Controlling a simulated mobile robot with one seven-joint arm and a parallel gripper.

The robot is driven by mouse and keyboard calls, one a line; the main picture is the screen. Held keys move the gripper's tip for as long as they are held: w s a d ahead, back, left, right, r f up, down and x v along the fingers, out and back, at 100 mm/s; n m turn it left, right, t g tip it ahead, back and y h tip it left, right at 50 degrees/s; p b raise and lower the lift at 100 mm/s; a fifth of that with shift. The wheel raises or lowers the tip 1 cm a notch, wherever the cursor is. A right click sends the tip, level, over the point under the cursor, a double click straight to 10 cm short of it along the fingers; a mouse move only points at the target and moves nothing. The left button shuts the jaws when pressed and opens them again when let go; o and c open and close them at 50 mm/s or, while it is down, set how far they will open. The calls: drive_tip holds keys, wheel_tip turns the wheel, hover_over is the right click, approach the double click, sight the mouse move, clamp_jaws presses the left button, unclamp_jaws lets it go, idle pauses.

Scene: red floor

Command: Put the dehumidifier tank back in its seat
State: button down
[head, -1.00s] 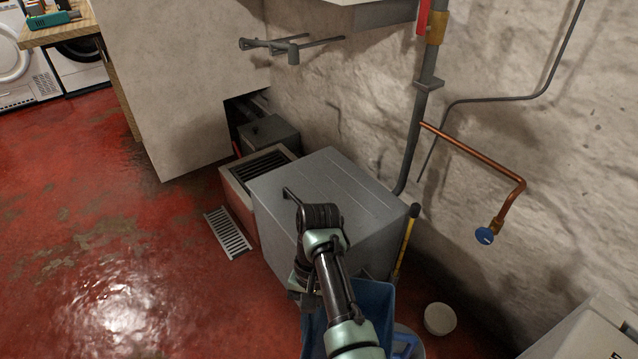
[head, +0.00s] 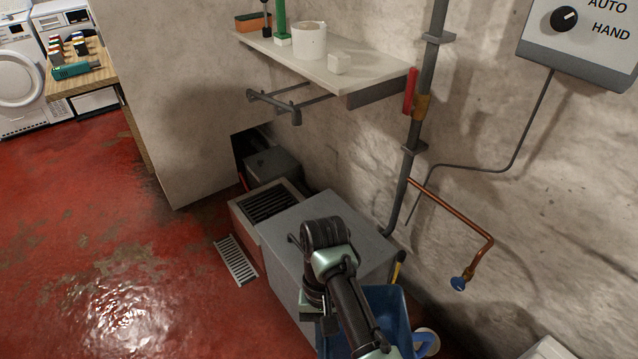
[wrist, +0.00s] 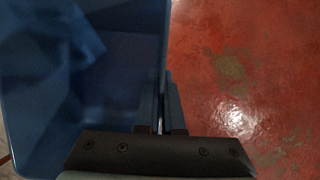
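The blue tank (head: 393,308) is an open-topped bin on the near side of a large grey box (head: 330,215), partly behind my arm. I take the grey box to be the dehumidifier; its near face and any seat are hidden. In the wrist view the tank (wrist: 85,60) fills the left half, with its wall running up from between my fingers. My gripper (wrist: 160,115) appears closed on that wall, one finger on each side. In the head view the fingertips are hidden by my arm. I cannot tell whether the tank touches the floor.
A low red-sided unit with a dark grille (head: 268,204) stands behind the grey box. A floor grate (head: 236,259) lies to its left. A white-and-blue item (head: 426,341) is right of the tank. A shelf (head: 330,72) and a copper pipe (head: 455,213) are on the wall. Red floor at left is clear.

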drive_tip(key=s+r+p, duration=0.2)
drive_tip(key=r+p, duration=0.6)
drive_tip(key=r, duration=0.1)
drive_tip(key=s+a+r+p, duration=0.1)
drive_tip(key=s+r+p, duration=0.1)
drive_tip(key=r+p, duration=0.6)
drive_tip(key=shift+s+r+p, duration=0.25)
drive_tip(key=shift+r+p, duration=0.1)
drive_tip(key=shift+p, duration=0.3)
drive_tip(key=shift+w, duration=0.1)
drive_tip(key=shift+a, duration=0.15)
